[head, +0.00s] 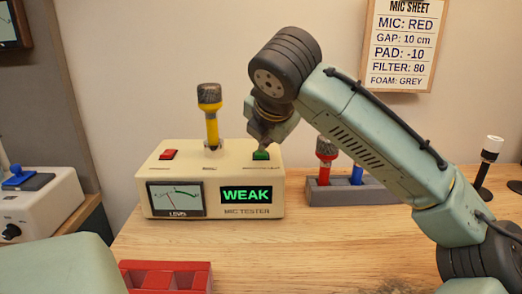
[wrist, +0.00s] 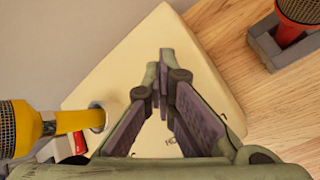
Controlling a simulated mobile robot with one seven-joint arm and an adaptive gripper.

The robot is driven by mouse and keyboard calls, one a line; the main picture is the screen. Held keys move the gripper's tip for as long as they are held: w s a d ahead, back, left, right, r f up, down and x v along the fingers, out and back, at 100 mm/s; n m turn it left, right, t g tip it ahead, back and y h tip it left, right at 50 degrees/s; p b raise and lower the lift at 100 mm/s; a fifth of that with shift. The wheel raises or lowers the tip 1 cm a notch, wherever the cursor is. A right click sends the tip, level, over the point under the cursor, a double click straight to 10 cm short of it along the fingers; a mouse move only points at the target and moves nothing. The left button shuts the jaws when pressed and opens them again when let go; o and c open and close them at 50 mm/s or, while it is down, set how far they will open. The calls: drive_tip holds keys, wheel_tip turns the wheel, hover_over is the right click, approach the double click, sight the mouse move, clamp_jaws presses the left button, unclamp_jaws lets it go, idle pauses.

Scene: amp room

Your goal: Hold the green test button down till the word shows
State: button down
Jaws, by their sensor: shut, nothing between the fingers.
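The cream mic tester (head: 225,165) stands on the wooden bench. Its green test button (head: 261,155) is on the top at the right. My gripper (head: 263,144) is shut and empty, pointing down, with its tips at the button; I cannot tell how far the button is pressed. The display (head: 246,195) shows the word WEAK in green letters. A yellow microphone (head: 211,125) stands upright in the tester's top socket. In the wrist view my shut fingers (wrist: 162,85) are over the tester's top (wrist: 190,50) and the green button is hidden.
A red button (head: 169,155) is on the tester's top left. A grey rack (head: 335,193) with red and blue microphones stands to the right, partly behind my arm. A red tray (head: 165,277) is in front. A mic sheet (head: 402,45) hangs on the wall.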

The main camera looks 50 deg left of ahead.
sight(265, 152)
drive_tip(key=shift+r, duration=0.1)
drive_tip(key=shift+r+p, duration=0.8)
drive_tip(key=shift+p, duration=0.25)
drive_tip(key=shift+r, duration=0.1)
wheel_tip(265, 152, up, 5)
drive_tip(key=p, duration=0.5)
